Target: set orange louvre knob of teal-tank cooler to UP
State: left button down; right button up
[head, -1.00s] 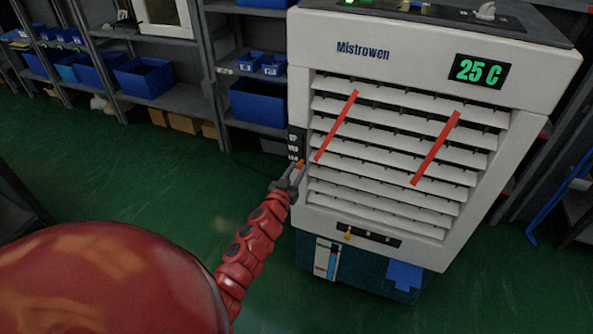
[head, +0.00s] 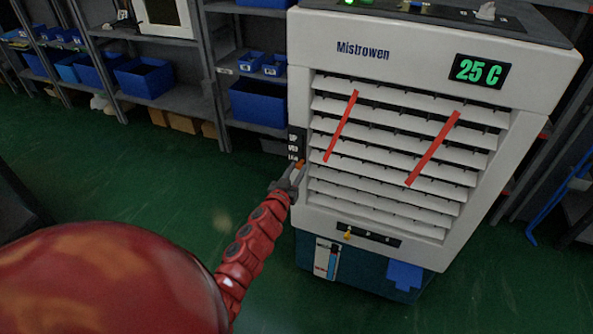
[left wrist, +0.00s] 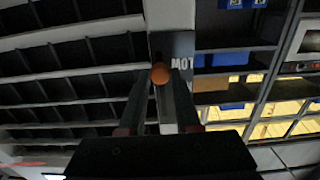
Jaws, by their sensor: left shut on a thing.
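The white cooler (head: 362,46) with a teal tank (head: 362,278) stands at right in the head view. Its front has white louvre slats. The orange louvre knob (head: 300,162) sits at the grille's left edge, beside the lowest word of a dark label strip (head: 293,143) reading UP at top. The knob also shows in the left wrist view (left wrist: 160,74), near an upside-down LOW. My left gripper (head: 294,170) is shut on the knob; its fingers flank it in the left wrist view (left wrist: 162,92). My right gripper is not in view.
Two red ribbons (head: 434,147) hang across the slats. A display (head: 478,70) reads 25 C. A yellow knob (head: 348,233) sits on a lower dark panel. Grey shelves (head: 214,75) with blue bins stand behind at left. Green floor left of the cooler is clear.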

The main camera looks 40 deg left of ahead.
pick_arm(q)
notch_tip(320, 180, up, 9)
jog(key=p, duration=0.7)
jog(key=shift+f, duration=0.2)
jog(key=shift+w, duration=0.1)
jog(key=c, duration=0.6)
grip_release()
jog(key=b+v, duration=0.1)
jog(key=v, duration=1.6)
jog(key=shift+s+d, duration=0.15)
jog(key=shift+s, duration=0.1)
